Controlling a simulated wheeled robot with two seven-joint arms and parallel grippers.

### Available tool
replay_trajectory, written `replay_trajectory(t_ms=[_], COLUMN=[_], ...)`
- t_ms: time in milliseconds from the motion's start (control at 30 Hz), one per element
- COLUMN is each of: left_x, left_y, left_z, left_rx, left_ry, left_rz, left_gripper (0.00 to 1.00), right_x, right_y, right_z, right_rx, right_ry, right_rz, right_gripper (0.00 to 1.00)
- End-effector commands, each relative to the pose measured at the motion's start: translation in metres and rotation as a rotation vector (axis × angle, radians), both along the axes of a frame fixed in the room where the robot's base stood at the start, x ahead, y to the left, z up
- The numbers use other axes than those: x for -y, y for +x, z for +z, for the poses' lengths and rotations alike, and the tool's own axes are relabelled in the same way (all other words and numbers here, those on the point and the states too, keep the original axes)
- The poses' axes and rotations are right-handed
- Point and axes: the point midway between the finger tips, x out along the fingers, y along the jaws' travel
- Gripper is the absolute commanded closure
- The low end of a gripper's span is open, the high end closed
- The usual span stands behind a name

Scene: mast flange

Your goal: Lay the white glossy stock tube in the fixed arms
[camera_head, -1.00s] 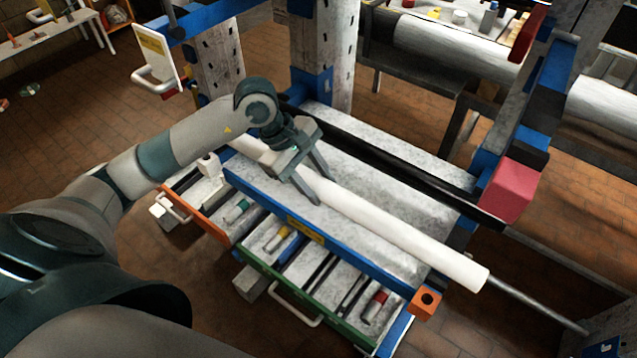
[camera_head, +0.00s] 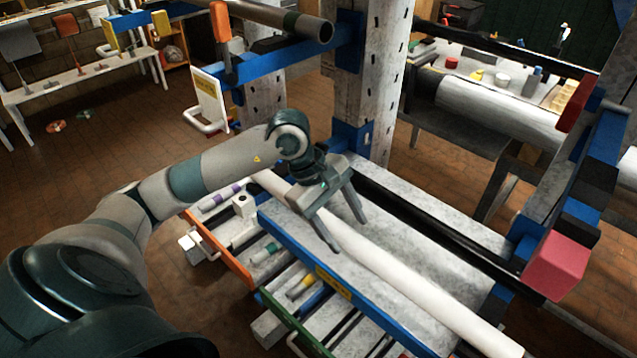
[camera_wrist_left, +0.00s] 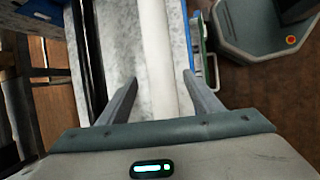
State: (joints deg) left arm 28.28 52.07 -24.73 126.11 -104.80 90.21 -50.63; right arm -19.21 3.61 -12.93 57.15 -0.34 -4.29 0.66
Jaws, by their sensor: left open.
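The white tube (camera_head: 400,275) lies lengthwise along the grey bench top, behind the blue front rail. It also shows in the wrist view (camera_wrist_left: 157,40). My left gripper (camera_head: 349,235) is open over the tube. In the left wrist view its two fingers (camera_wrist_left: 161,75) stand on either side of the tube's line, with a gap to each side. I cannot tell how far above the tube the fingertips are. A blue arm (camera_head: 270,68) reaches out from the perforated post at upper left; another blue arm (camera_head: 595,150) is at right. My right gripper is not in view.
Open drawers (camera_head: 225,250) with tools stick out in front of the bench. A pink block (camera_head: 558,265) caps the right arm. A black rail (camera_head: 430,225) runs behind the tube. A dark pipe (camera_head: 275,18) lies at upper left. Brick floor (camera_head: 110,150) is open at left.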

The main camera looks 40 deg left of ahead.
Motion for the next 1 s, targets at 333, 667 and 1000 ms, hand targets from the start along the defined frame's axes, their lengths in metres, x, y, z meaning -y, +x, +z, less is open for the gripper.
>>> replay_trajectory(t_ms=[333,667,1000], left_x=[-0.03,-0.052,-0.058], left_y=[-0.011,-0.021,-0.024], left_z=[0.062,0.111,0.124], left_rx=[0.005,0.003,0.001], left_ry=[0.003,0.001,0.001], left_rz=[0.003,0.002,0.001], left_gripper=[0.41,0.41,0.41], right_x=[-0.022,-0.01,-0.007], right_y=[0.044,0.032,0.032], right_z=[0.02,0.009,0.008], right_rx=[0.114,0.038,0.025], right_ry=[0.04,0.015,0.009], right_rz=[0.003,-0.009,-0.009], right_gripper=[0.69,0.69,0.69])
